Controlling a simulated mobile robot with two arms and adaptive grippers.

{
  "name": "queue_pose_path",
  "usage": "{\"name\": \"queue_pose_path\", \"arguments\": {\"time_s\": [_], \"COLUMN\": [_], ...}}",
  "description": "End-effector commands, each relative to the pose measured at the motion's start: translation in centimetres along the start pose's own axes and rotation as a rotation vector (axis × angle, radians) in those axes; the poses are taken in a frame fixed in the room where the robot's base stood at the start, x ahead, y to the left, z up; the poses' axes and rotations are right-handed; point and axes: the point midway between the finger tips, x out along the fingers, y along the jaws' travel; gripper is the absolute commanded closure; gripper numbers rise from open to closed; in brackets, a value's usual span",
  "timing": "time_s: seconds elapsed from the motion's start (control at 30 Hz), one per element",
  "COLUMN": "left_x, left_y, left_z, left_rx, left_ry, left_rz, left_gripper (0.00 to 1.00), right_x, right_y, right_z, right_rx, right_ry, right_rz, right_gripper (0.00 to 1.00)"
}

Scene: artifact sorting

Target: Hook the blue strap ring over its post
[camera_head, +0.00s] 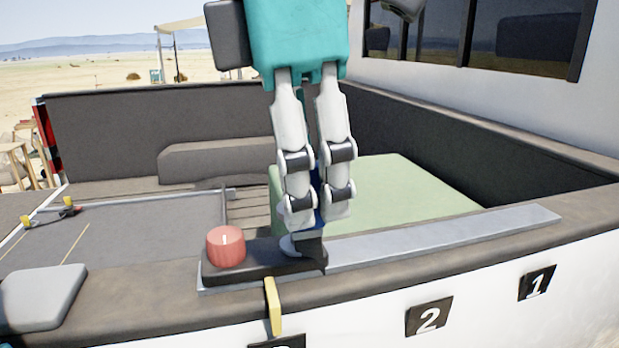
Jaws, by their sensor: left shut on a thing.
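My left gripper (317,211) reaches down from the top, its two white fingers closed around a narrow dark blue piece (319,190). The blue piece is mostly hidden between the fingers. It stands over the right end of a black base block (262,262) on the truck's side rail. A grey-blue rounded part (294,245) shows just under the fingertips at the block. I cannot tell whether it is the ring, or whether it is around a post. A red ribbed knob (226,246) with a white mark sits on the block's left end. My right gripper is not in view.
A flat metal strip (445,237) runs right along the rail. A yellow tab (273,305) hangs in front of the block. Number plates 2 (429,317) and 1 (537,283) are on the white side. A green box (400,190) stands in the bed behind. A grey pad (40,297) lies left.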

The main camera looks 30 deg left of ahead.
Motion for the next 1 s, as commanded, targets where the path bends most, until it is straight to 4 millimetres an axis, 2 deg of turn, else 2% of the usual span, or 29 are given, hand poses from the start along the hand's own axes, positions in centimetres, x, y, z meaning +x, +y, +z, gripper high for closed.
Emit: {"name": "queue_pose_path", "arguments": {"time_s": [0.6, 1.0], "left_x": [1.8, 1.8], "left_y": [0.0, 0.0], "left_z": [-0.2, -0.2], "left_rx": [0.0, 0.0], "left_ry": [0.0, 0.0], "left_rz": [0.0, 0.0], "left_gripper": [1.0, 1.0], "right_x": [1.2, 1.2], "right_y": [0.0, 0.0], "right_z": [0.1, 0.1], "right_rx": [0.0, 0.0], "right_ry": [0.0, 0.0], "right_rz": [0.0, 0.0], "right_gripper": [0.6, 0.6]}}
